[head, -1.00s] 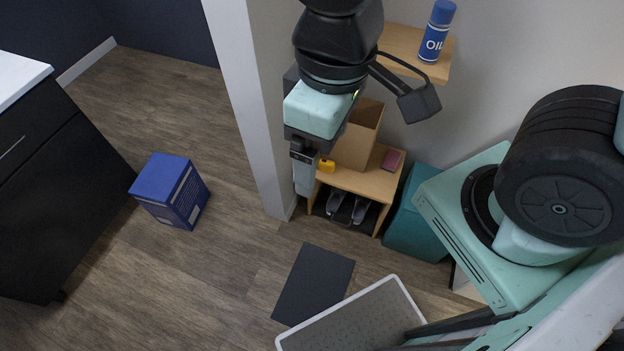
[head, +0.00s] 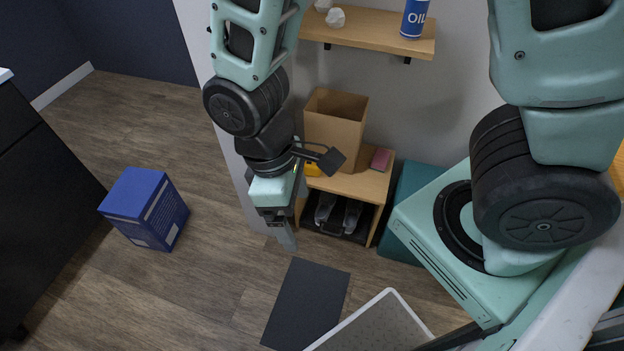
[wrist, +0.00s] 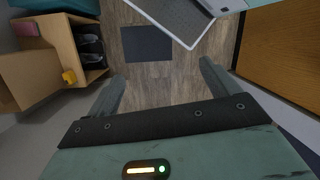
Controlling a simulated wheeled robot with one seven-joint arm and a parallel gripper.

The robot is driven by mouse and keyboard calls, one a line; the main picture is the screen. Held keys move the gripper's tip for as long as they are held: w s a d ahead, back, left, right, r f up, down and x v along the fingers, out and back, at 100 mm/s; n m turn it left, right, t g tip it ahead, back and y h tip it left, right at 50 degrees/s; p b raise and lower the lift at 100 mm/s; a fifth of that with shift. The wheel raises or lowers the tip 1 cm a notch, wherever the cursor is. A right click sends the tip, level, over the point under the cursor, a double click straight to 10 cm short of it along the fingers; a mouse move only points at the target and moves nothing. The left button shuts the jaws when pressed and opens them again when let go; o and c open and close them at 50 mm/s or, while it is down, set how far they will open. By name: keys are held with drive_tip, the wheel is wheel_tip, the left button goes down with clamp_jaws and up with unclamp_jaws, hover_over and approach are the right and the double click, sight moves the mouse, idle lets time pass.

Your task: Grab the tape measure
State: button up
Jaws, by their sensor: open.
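The yellow tape measure (head: 312,170) sits on top of the small wooden shelf unit (head: 352,184), near its left edge. In the head view it is partly hidden behind my arm and beside the cardboard box. In the wrist view, the tape measure (wrist: 70,77) shows at the left, outside the fingers. My gripper (head: 284,238) points down in front of the shelf unit's left side, lower than its top. In the wrist view my gripper (wrist: 162,80) has its fingers wide apart with only floor between them. It is empty and apart from the tape measure.
An open cardboard box (head: 335,130) and a small reddish item (head: 381,159) share the shelf top, with shoes (head: 340,212) below. A wall shelf (head: 380,36) holding a blue oil can (head: 414,18) is above. A blue box (head: 146,208) and dark mat (head: 306,302) lie on the floor.

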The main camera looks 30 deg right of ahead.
drive_tip(key=w+d+f+n+t+h+b, duration=0.1)
drive_tip(key=w+d+f+n+h+b, duration=0.15)
drive_tip(key=d+f+b, duration=0.65)
drive_tip(key=w+d+f+n+h+b, duration=0.1)
drive_tip(key=w+f+h+b, duration=0.3)
drive_tip(key=f, duration=1.2)
drive_tip(key=d+f+n+t+h+b, duration=0.1)
drive_tip(key=d+f+n+h+b, duration=0.1)
drive_tip(key=d+f+b, duration=0.75)
drive_tip(key=n+t+h+b, duration=0.4)
drive_tip(key=n+t+b, duration=0.8)
drive_tip(key=b, duration=0.6)
approach(311, 168)
drive_tip(key=shift+m+t, duration=0.3)
drive_tip(key=shift+m, duration=0.15)
drive_tip(key=b+x, duration=0.2)
drive_tip(key=x, duration=0.1)
drive_tip(key=b+x, duration=0.2)
drive_tip(key=x, duration=0.1)
drive_tip(key=shift+w+d+f+b, duration=0.15)
drive_tip(key=shift+d+f+b, duration=0.1)
drive_tip(key=shift+d+b, duration=0.1)
drive_tip(key=b+x, duration=0.3)
drive_tip(key=x, duration=0.1)
drive_tip(key=shift+w+d+f, duration=0.15)
drive_tip(key=shift+w+d, duration=0.1)
drive_tip(key=shift+d, duration=0.05)
drive_tip(key=shift+w+d+y, duration=0.1)
drive_tip(key=shift+y, duration=0.15)
drive_tip(key=c, duration=1.2)
